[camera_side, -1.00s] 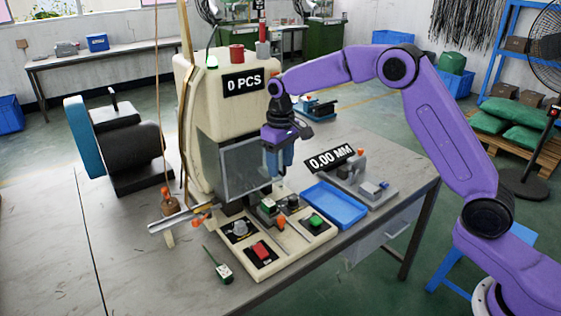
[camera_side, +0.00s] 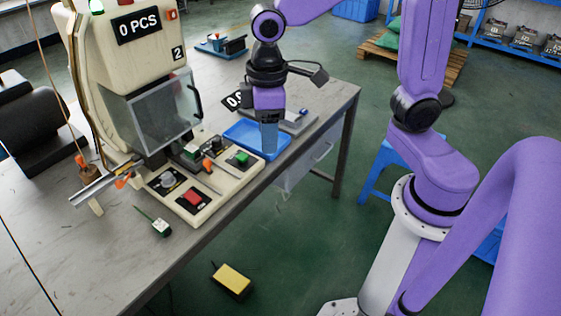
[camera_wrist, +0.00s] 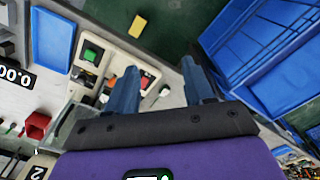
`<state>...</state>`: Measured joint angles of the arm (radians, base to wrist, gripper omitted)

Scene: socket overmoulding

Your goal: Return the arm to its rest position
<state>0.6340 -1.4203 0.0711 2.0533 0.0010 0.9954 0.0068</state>
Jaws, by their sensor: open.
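My gripper (camera_side: 269,135) hangs from my purple arm above the blue tray (camera_side: 236,137), in front of the machine's right side. In the wrist view its two blue fingers (camera_wrist: 160,92) stand apart with nothing between them. The moulding machine (camera_side: 112,60) with a clear guard (camera_side: 160,108) and a "0 PCS" sign stands to the left. The tray also shows in the wrist view (camera_wrist: 53,40).
The control panel (camera_side: 185,208) with a red and a green button lies below the machine. A green-handled tool (camera_side: 155,222) lies on the table (camera_side: 75,255). A yellow-topped pedal (camera_side: 231,280) is on the floor. A gauge (camera_side: 290,119) stands behind the tray.

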